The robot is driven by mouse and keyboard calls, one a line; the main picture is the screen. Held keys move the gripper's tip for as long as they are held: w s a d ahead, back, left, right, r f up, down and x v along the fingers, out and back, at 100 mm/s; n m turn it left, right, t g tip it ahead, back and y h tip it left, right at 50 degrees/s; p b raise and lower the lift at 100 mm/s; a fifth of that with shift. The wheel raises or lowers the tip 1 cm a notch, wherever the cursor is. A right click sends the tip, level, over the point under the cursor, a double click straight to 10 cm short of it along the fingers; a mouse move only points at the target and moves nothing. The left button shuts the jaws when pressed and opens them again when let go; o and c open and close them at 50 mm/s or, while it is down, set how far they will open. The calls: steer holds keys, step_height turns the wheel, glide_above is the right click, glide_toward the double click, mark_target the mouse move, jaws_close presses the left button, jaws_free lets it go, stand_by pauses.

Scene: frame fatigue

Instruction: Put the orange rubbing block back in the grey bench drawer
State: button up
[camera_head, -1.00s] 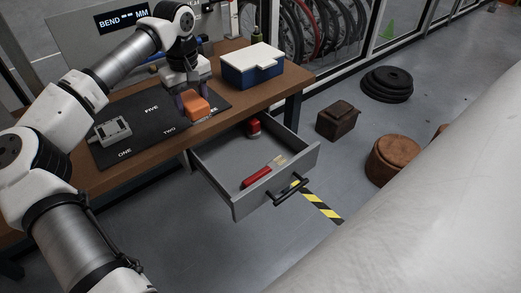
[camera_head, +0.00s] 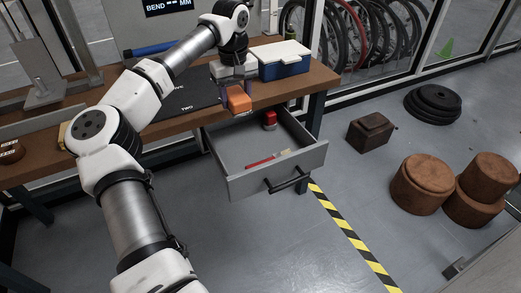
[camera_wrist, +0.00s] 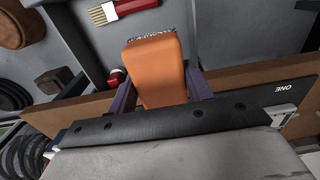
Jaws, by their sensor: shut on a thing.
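The orange rubbing block (camera_head: 239,99) is held between the fingers of my gripper (camera_head: 237,88), above the front edge of the bench mat. In the wrist view the orange block (camera_wrist: 158,70) fills the space between the two purple fingers of my gripper (camera_wrist: 160,92). The grey bench drawer (camera_head: 243,184) is pulled open below and in front of the bench. Inside it lie a red-handled brush (camera_head: 262,162) and a small red object (camera_head: 269,120) near the back. The brush also shows in the wrist view (camera_wrist: 130,7). The block is outside the drawer, above its back left.
A blue box with a white lid (camera_head: 285,62) stands on the wooden bench (camera_head: 318,78), right of my gripper. The dark mat (camera_head: 180,88) lies to the left. A brown box (camera_head: 370,132) and brown stools (camera_head: 420,185) stand on the floor. Much of the drawer's floor is clear.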

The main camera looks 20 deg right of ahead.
mark_target(241, 157)
step_height(241, 157, down, 20)
steer(key=shift+r+p, duration=0.1)
steer(key=shift+p, duration=0.2)
steer(key=shift+f, duration=0.25)
steer(key=o, duration=1)
